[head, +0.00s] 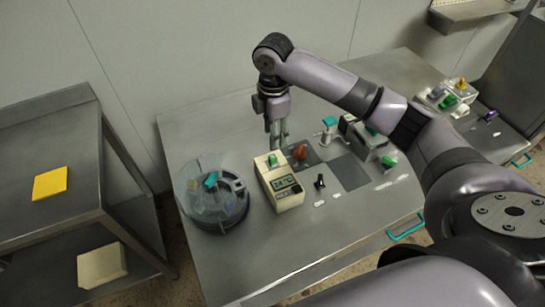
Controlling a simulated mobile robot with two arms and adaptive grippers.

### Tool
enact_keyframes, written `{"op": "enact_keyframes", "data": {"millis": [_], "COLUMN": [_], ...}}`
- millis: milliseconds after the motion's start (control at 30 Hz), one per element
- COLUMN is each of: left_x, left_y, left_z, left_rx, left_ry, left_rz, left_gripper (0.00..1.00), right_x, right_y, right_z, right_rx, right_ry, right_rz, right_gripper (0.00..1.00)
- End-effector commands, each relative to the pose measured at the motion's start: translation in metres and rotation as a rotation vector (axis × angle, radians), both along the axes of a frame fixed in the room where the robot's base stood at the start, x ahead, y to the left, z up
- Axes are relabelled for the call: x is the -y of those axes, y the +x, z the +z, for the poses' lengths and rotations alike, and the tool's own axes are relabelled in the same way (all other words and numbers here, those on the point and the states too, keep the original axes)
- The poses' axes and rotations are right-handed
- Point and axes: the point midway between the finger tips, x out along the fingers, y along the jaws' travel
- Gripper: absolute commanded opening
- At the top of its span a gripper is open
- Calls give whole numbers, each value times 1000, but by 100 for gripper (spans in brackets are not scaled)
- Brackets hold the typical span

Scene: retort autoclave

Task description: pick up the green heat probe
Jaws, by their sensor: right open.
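A beige meter (291,197) with a display stands on the metal table, and a small green piece (273,160) sits at its far end; this may be the green heat probe. Another green piece (389,162) is at the grey device to the right, and I cannot tell for sure which one is the probe. My right gripper (278,143) points down, open, just behind and right of the green piece on the meter. It appears empty and close to that piece; contact cannot be told. My left gripper is out of view.
A round grey container with a clear cover (191,176) stands left of the meter. An orange-brown knob (300,152) is close to my right gripper. A small black switch (320,181) stands right of the meter. The table's front left is clear.

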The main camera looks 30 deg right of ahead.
Motion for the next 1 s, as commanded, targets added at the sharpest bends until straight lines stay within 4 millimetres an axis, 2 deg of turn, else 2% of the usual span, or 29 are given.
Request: {"op": "enact_keyframes", "data": {"millis": [67, 133, 300, 433, 633, 800, 1000], "left_x": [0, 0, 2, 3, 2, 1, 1], "left_y": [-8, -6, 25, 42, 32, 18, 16], "left_z": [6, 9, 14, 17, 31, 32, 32], "left_rx": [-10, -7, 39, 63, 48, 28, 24], "left_ry": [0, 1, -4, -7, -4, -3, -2], "left_rz": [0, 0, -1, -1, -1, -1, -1], "left_gripper": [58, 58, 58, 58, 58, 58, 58], "right_x": [0, -1, -1, 0, 1, 1, 2], "right_y": [-1, -1, 0, 0, 0, 1, 1], "right_z": [-17, -31, -53, -59, -84, -106, -110], "right_rx": [-5, -4, -1, 0, -3, 0, 2], "right_ry": [0, 1, 1, 0, 0, 0, 0], "right_rz": [0, 1, 0, 0, -1, 1, 1], "right_gripper": [42, 42, 42, 42, 42, 42, 42]}}
